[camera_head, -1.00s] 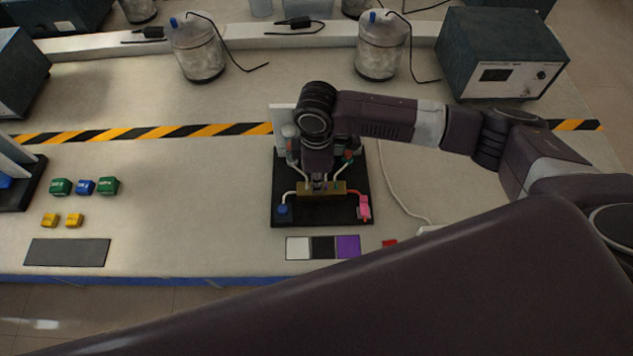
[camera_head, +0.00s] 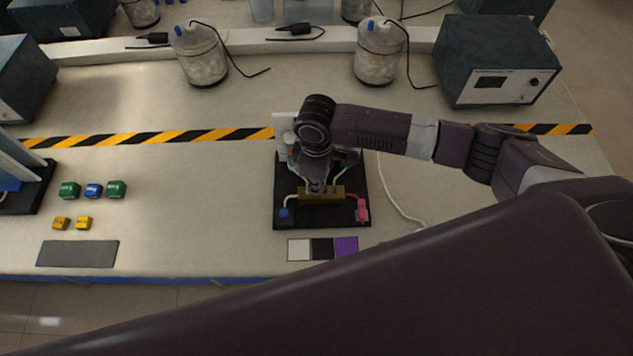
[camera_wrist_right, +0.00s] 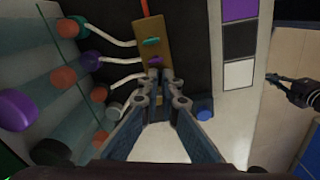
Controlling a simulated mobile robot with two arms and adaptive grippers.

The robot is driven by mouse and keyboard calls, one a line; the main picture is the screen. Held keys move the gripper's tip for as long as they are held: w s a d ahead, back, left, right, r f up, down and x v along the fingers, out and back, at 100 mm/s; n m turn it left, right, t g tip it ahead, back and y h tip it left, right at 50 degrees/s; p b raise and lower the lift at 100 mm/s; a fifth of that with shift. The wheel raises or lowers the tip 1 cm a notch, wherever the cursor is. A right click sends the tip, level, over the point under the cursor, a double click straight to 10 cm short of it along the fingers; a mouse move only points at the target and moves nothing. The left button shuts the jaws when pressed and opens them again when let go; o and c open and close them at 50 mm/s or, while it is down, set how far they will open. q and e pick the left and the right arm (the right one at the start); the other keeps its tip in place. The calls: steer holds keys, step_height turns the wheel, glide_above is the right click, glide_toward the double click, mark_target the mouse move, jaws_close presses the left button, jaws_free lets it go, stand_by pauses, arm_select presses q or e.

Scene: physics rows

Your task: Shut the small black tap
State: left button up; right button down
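The small black tap cannot be made out; my right fingertips cover that part of the brass manifold (camera_head: 328,194). In the right wrist view the manifold (camera_wrist_right: 153,25) carries a green tap (camera_wrist_right: 151,42) and a purple tap (camera_wrist_right: 155,60) in a row. My right gripper (camera_head: 318,188) points down at the manifold from above. In the right wrist view its fingertips (camera_wrist_right: 161,76) are close together at the manifold's near end, just past the purple tap. Whether they pinch a tap is hidden. My left gripper (camera_wrist_right: 281,78) shows small at the right of the wrist view, away from the manifold.
The manifold stands on a black board (camera_head: 325,218) with hoses, a blue knob (camera_head: 285,214) and a pink fitting (camera_head: 362,212). White, black and purple squares (camera_head: 322,249) lie in front. Small coloured blocks (camera_head: 93,191) lie left; the table between is clear.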

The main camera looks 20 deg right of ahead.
steer(key=shift+r+m+p, duration=0.35)
steer(key=shift+m+p, duration=0.75)
steer(key=shift+p, duration=0.05)
steer(key=shift+f+m+p, duration=0.1)
steer(key=shift+m+p, duration=0.25)
steer(key=shift+m, duration=0.15)
steer(key=shift+f, duration=0.1)
arm_select(q)
step_height(320, 180, up, 4)
steer(key=shift+r, duration=0.1)
arm_select(e)
steer(key=shift+f+m, duration=0.15)
steer(key=shift+m, duration=0.15)
